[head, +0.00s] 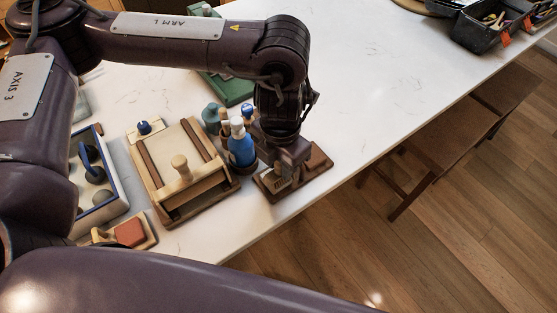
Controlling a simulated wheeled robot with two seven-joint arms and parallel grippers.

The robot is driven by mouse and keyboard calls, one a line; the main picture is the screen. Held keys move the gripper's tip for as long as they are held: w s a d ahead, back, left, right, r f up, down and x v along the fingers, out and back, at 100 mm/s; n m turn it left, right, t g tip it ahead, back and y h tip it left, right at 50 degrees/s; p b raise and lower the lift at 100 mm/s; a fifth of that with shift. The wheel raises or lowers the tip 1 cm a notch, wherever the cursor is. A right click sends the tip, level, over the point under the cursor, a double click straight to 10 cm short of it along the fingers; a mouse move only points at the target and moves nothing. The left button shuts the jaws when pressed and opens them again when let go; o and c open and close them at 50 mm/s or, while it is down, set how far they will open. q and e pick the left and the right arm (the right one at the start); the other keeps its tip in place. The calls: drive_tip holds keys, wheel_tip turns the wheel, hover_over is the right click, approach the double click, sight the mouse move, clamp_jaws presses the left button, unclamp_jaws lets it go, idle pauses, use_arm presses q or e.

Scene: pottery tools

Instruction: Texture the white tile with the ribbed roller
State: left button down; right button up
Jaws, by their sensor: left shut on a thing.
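My left gripper (286,172) points down over a brown wooden board (318,162) near the counter's front edge. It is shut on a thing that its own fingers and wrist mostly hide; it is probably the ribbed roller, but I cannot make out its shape. A small pale, striped patch (280,183) shows under the fingers on the board; it may be the white tile, largely covered. I cannot tell whether the held thing touches it. My right gripper is not in view.
A wooden box with a knob (180,165) stands left of the board. Blue and teal bottles (240,148) stand close beside the gripper. A blue-edged white tray (112,208) and a red block (129,233) are further left.

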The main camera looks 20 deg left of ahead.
use_arm(q)
drive_tip(key=shift+d, duration=0.2)
drive_tip(key=shift+a, duration=0.1)
drive_tip(key=shift+w+a, duration=0.35)
drive_tip(key=shift+a, duration=0.05)
drive_tip(key=shift+w+a, duration=0.1)
idle(0.4)
drive_tip(key=shift+w+a+f, duration=0.1)
drive_tip(key=shift+w+a, duration=0.1)
drive_tip(key=shift+a, duration=0.2)
